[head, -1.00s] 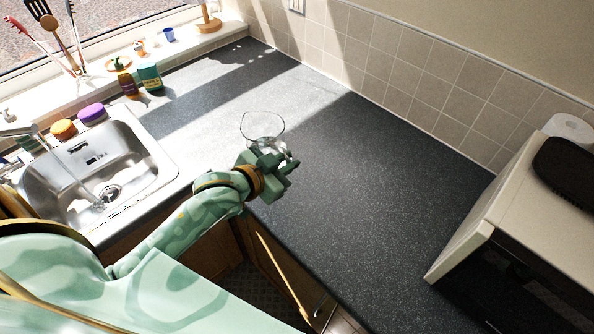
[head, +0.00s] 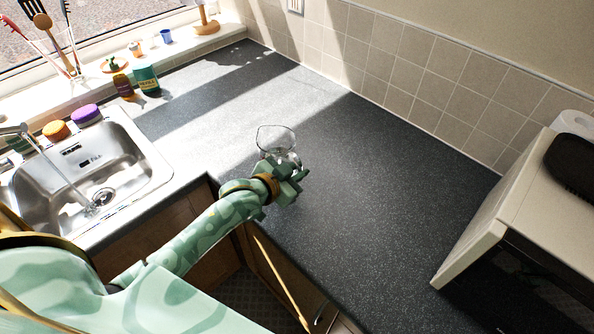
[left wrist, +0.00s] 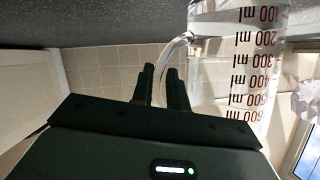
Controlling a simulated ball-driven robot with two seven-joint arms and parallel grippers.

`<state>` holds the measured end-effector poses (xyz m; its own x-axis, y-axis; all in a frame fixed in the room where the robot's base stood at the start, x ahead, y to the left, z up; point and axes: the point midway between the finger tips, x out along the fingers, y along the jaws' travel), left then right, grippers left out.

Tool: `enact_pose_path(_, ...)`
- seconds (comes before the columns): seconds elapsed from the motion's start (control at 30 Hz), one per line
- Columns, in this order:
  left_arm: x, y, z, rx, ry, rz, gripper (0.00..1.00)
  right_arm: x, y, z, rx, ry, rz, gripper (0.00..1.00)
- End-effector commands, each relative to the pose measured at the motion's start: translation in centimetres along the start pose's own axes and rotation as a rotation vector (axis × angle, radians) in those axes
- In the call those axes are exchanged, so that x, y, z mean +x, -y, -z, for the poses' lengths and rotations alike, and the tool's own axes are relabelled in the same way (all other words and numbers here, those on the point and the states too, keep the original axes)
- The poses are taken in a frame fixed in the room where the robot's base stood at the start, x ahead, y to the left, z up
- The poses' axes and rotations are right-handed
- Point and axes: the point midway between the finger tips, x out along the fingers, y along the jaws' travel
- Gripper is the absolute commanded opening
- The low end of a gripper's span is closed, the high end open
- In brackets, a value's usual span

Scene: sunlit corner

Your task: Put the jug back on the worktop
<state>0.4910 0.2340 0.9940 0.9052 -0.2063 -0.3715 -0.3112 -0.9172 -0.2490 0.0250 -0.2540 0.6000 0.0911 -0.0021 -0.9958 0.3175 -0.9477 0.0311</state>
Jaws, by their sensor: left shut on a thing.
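A clear glass measuring jug (head: 276,138) is over the dark worktop (head: 350,190), near its front edge and right of the sink corner. My left gripper (head: 289,182) is at the jug's near side and hides part of it. In the left wrist view, which is upside down, the jug (left wrist: 238,70) shows dark red ml marks, and its handle runs between the fingers (left wrist: 160,80). The gripper is shut on the handle. The jug looks upright. Its base is cut off there, so I cannot tell whether it touches the worktop. My right gripper is not in view.
A steel sink (head: 75,175) is at left, with a green bottle (head: 147,80) and a brown bottle (head: 124,87) behind it. A white appliance (head: 505,205) stands at right. The worktop between jug and appliance is clear, with a tiled wall (head: 400,75) behind.

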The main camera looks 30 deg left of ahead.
Motion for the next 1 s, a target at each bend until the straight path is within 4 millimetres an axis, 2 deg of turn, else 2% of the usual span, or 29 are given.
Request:
enact_pose_path(0.1,0.1,0.0,-0.1,0.002,-0.003,0.001,0.0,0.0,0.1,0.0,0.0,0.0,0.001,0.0)
enact_pose_path(0.13,0.1,0.0,-0.2,0.0,0.0,0.0,0.24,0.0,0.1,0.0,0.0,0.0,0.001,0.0)
enact_pose_path(0.2,0.1,0.0,-0.1,0.0,0.0,0.0,0.37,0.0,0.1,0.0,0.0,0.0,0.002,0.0)
enact_pose_path(0.47,0.0,0.0,-0.1,0.001,0.0,0.001,0.37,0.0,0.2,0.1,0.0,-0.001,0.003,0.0)
enact_pose_path(0.57,-0.8,0.1,0.1,0.001,0.001,0.001,0.37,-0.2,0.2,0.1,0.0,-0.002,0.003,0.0)
enact_pose_path(1.0,-10.1,0.0,0.1,0.0,0.002,-0.001,0.37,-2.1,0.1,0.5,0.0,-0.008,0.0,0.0)
